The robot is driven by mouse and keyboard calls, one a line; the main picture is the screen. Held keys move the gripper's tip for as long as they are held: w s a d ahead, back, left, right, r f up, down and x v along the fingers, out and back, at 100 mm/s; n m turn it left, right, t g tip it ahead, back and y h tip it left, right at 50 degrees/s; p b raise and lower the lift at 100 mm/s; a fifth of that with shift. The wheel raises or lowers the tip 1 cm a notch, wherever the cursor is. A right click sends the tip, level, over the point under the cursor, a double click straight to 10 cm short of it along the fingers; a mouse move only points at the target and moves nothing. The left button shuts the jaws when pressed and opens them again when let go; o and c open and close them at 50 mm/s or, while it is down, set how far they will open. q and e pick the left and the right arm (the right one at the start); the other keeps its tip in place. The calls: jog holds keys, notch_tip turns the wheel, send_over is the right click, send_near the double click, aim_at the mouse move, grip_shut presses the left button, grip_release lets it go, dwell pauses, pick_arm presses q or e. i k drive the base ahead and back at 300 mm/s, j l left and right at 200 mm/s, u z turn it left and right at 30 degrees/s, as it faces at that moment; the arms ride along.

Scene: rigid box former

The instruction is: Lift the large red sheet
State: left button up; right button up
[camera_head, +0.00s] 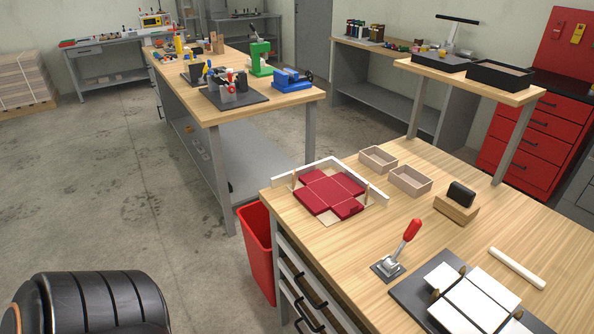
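The large red sheet (330,192) lies flat on the near wooden workbench, close to its left corner. It is cross-shaped, with flaps around a middle panel and light crease lines between them. A thin tan board (327,221) shows beneath it. A white L-shaped edge guide (306,169) stands along its back and right sides, and small wooden pegs stand near it. Neither gripper is in view. Only a dark rounded part of my own arm shows at the bottom left.
Two shallow trays (410,181) sit right of the sheet. A red-handled lever clamp (401,249), a wooden block with a black piece (457,203), a white bar (517,268) and a dark plate with white panels (470,305) share the bench. A red bin (257,245) stands beside it.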

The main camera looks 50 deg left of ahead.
aim_at(321, 192)
jog(key=u, duration=1.25)
jog(key=i+j+z, duration=0.1)
jog(key=z, duration=0.3)
jog(key=j+z, duration=0.35)
jog(key=i+j+z, duration=0.1)
jog(key=z, duration=0.3)
jog(key=j+z, duration=0.4)
jog(key=j, duration=0.55)
jog(key=j+z, duration=0.15)
jog(key=j, duration=1.35)
jog(key=k+j, duration=0.1)
jog(key=j, duration=1.1)
jog(key=k+z, duration=0.05)
